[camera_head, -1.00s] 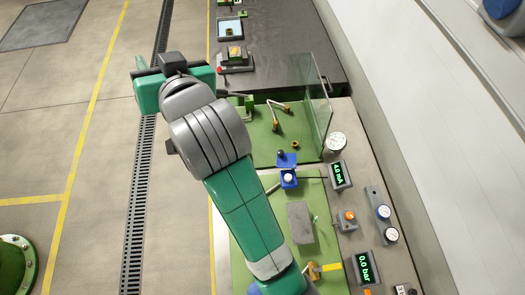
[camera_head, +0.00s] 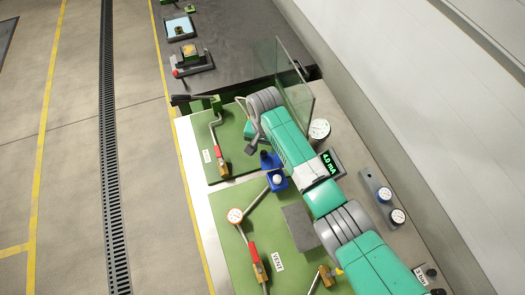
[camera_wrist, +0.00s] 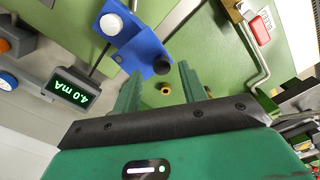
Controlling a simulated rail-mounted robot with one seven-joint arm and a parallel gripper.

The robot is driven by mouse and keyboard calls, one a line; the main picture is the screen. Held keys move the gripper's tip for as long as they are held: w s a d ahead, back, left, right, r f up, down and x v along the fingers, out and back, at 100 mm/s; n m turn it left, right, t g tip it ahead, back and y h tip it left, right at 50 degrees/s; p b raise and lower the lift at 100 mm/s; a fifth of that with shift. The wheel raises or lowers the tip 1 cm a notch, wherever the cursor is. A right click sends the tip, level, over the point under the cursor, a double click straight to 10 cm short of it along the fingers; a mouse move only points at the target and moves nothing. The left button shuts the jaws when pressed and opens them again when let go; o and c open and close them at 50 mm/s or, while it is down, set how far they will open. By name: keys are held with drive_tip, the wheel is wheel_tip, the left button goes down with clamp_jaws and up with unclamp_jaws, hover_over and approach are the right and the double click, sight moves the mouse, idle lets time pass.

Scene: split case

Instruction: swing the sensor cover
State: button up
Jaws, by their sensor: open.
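The blue sensor housing (camera_head: 279,184) stands on the green panel below my forearm, with a white round button or sensor face (camera_head: 277,179) on it. A blue plate with a black knob (camera_head: 265,158) adjoins it; I take this plate as the cover. In the wrist view the blue plate (camera_wrist: 142,50) runs from the white round face (camera_wrist: 110,22) to the black knob (camera_wrist: 162,67). My gripper (camera_wrist: 158,82) is open, its two green fingers apart, with the knob just beyond and between the fingertips. Contact cannot be told. The fingertips are hard to make out in the head view.
A small brass fitting (camera_wrist: 165,89) shows between the fingers. A clear upright pane (camera_head: 296,88) stands beside my arm. A 4.0 mA display (camera_head: 332,163), a gauge (camera_head: 319,130) and a red-handled valve (camera_head: 222,165) are close by. Bare floor lies left.

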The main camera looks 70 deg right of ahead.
sight(264, 153)
drive_tip(key=shift+f, duration=1.5)
drive_tip(key=shift+c, duration=0.2)
drive_tip(key=shift+w, duration=0.1)
clamp_jaws()
